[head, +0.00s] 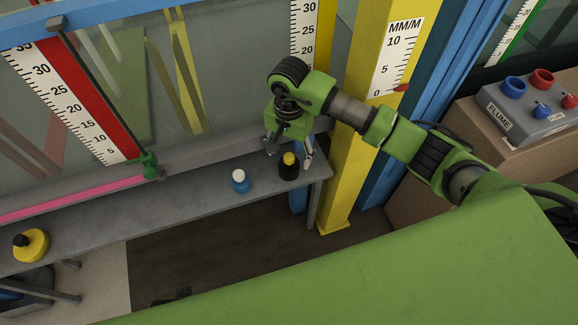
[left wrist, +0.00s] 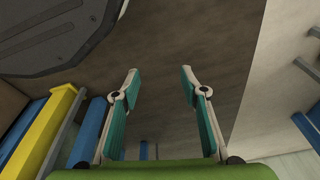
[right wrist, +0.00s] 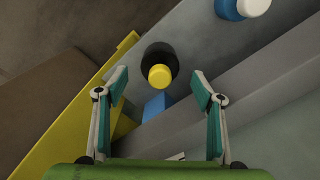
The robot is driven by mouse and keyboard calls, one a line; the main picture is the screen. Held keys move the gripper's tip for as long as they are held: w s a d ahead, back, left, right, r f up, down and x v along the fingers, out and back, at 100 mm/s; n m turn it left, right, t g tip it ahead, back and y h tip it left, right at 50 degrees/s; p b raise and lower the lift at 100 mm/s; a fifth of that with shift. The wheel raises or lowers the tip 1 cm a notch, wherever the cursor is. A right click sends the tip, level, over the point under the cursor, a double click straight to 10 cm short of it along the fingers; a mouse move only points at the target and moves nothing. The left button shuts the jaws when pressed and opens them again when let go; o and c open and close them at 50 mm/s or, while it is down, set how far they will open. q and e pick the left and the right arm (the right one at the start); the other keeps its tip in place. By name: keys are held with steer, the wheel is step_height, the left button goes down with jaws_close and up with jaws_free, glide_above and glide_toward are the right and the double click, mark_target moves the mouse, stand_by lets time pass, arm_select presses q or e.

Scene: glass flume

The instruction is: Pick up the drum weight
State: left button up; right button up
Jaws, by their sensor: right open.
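Three drum-shaped pieces stand on the grey shelf (head: 200,205); I cannot tell by name which is the drum weight. A black one with a yellow knob (head: 289,170) stands near the shelf's right end. A blue one with a white top (head: 240,182) stands left of it, and a yellow one with a black knob (head: 34,245) at the far left. My right gripper (head: 289,153) is open over the black piece. In the right wrist view the black piece (right wrist: 152,55) shows between the fingertips, not gripped. My left gripper (left wrist: 160,76) is open and empty over the floor.
The glass flume wall with scales (head: 95,110) rises behind the shelf. A yellow post (head: 345,170) stands just right of the shelf's end. A control box (head: 530,105) sits on a brown block at right. A pink bar (head: 80,197) runs along the flume's base.

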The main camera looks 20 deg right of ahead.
mark_target(289, 165)
step_height(289, 165, down, 6)
steer(key=shift+r+b, duration=0.15)
steer(key=shift+b, duration=0.2)
jaws_close()
arm_select(q)
steer(key=shift+w+r, duration=0.2)
steer(key=shift+r, duration=0.45)
steer(key=shift+w+r, duration=0.2)
steer(key=shift+r, duration=0.4)
arm_select(e)
steer(key=shift+w+r, duration=0.1)
